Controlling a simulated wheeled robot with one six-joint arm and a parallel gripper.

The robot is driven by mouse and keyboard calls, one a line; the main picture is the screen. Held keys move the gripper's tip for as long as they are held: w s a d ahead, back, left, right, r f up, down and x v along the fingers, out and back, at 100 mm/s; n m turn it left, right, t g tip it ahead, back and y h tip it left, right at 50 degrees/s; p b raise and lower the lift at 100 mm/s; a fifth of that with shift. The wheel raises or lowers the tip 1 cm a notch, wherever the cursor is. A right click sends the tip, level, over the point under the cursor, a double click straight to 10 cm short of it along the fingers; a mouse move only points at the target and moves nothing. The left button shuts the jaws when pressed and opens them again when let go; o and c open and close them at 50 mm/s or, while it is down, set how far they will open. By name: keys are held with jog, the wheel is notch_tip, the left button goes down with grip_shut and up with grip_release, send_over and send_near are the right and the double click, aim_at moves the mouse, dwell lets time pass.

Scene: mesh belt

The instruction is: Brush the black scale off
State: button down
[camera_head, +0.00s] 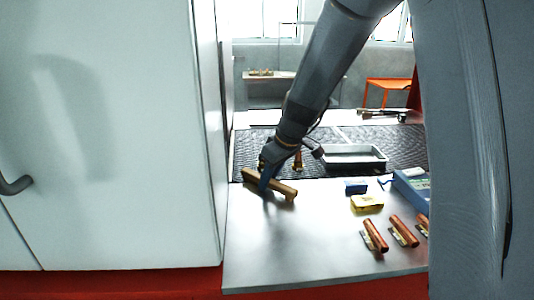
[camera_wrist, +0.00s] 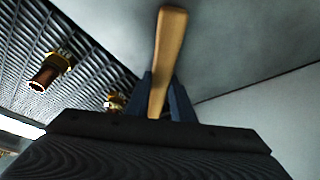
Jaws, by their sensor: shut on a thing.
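My gripper (camera_head: 266,178) is shut on a brush (camera_head: 285,189) with a tan wooden back, just above the grey worktop beside the belt's near edge. In the wrist view the brush (camera_wrist: 168,45) sticks out between my two fingers (camera_wrist: 160,92); its bristles are hidden. Two brass and copper fittings stand on the dark mesh belt (camera_head: 240,150). One fitting (camera_wrist: 52,70) shows a copper tube end in the wrist view; the other fitting (camera_wrist: 114,101) is partly hidden behind my gripper. I cannot make out black scale on them at this size.
A grey tray (camera_head: 352,164) sits on the belt, right of my gripper. On the worktop (camera_head: 290,245) are a blue block (camera_head: 356,187), a yellow block (camera_head: 366,202), a blue box (camera_head: 412,188) and copper-coloured pieces (camera_head: 375,235). A white cabinet (camera_head: 110,140) stands at left. The worktop's front left is clear.

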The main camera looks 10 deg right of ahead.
notch_tip(320, 180, up, 3)
jog(key=shift+d+r+p, duration=0.1)
jog(key=shift+p, duration=0.4)
jog(key=shift+r+p, duration=1.65)
jog(key=shift+r, duration=0.9)
